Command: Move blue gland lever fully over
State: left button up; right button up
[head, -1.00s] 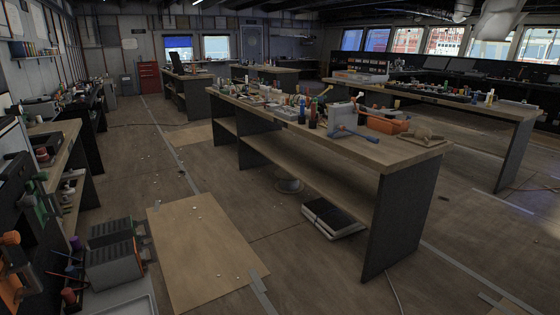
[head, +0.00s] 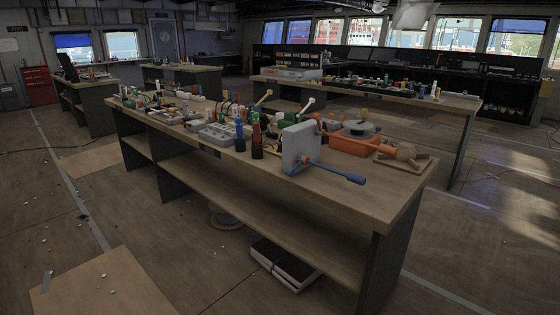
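The blue gland lever (head: 340,173) is mounted on a grey upright block (head: 297,148) near the right end of the long workbench (head: 345,205). Neither of my grippers is in the head view, and nothing touches the lever.
An orange tray (head: 353,144) and a tan board (head: 403,158) with a knobbed part lie behind the lever. Coloured bottles (head: 256,140) stand left of the block. A black-and-white case (head: 284,265) lies below the bench. The floor in front is mostly clear, with a flat panel (head: 105,285).

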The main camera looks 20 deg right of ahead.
aim_at(289, 173)
jog(key=i+j+z, duration=0.1)
jog(key=i+z, duration=0.2)
jog(key=i, duration=0.2)
jog(key=i+j+z, duration=0.3)
jog(key=i, duration=0.15)
jog(key=i+j+z, duration=0.2)
jog(key=i+z, duration=0.15)
jog(key=i, duration=0.15)
